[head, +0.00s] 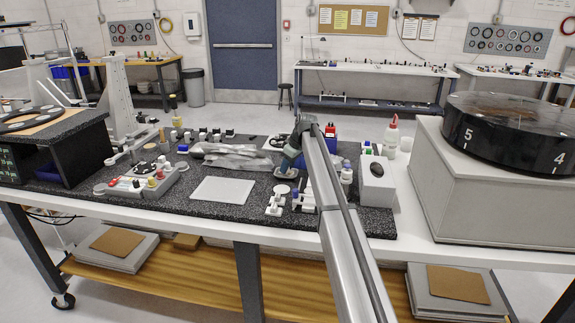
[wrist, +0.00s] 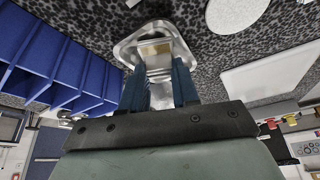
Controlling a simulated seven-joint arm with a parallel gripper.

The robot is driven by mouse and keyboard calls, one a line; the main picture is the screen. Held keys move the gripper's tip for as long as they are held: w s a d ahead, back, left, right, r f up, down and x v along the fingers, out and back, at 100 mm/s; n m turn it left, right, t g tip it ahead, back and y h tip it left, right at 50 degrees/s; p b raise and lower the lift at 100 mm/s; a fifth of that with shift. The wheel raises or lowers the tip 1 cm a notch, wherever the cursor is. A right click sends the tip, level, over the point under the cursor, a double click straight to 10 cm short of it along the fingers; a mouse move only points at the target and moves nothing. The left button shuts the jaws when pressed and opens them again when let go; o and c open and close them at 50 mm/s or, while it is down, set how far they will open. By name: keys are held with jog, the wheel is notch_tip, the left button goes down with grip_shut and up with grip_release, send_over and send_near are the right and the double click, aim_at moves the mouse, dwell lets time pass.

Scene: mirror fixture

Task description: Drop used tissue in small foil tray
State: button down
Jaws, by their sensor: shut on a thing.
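My gripper (head: 291,160) is over the dark speckled mat, right of the middle of the bench. In the wrist view my gripper (wrist: 159,80) has its two blue fingers close together with a pale, silvery-white piece (wrist: 161,95) between them, which looks like the used tissue. Just beyond the fingertips is the small foil tray (wrist: 126,50), shiny with a flared rim and a brownish patch inside. The fingers overlap its near side, so I cannot tell whether the piece touches it. In the head view the tray (head: 286,173) shows small under my gripper.
A white flat board (head: 223,190) lies left of my gripper. Crumpled clear wrapping (head: 235,157) lies behind it. Blue bins (wrist: 50,65) stand close by in the wrist view. Small bottles (head: 346,172) and a grey box (head: 377,185) stand to the right.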

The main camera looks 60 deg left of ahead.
jog(key=c, duration=0.8)
grip_release()
jog(key=shift+c, duration=0.2)
jog(key=shift+r, duration=0.1)
jog(key=v, duration=1.3)
jog(key=shift+a, duration=0.15)
jog(key=shift+s+r, duration=0.1)
jog(key=shift+s, duration=0.05)
